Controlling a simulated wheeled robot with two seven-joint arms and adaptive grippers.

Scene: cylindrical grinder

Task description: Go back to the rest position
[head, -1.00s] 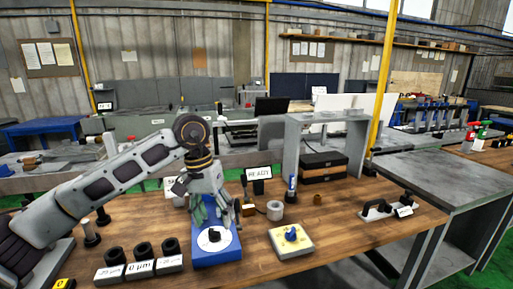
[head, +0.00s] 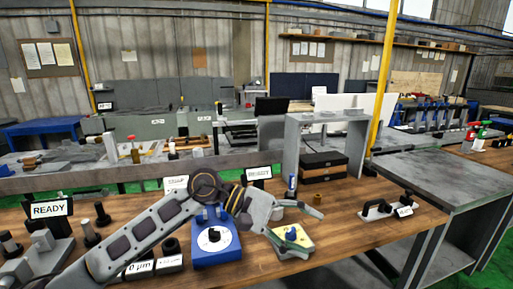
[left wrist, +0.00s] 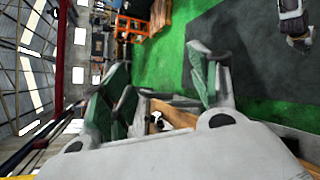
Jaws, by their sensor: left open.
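My left arm comes in from the left in the head view. Its gripper (head: 298,222) is open and holds nothing between its fingers. In the left wrist view the green-padded fingers (left wrist: 165,95) are spread apart, with green floor beyond. My right gripper is not in view.
A READY sign (head: 48,209) and dark pegs (head: 101,215) stand at the left. A grey shelf frame (head: 293,147) with dark drawers stands behind the gripper. A black-handled tool (head: 385,209) lies to the right. The bench between block and tool is clear.

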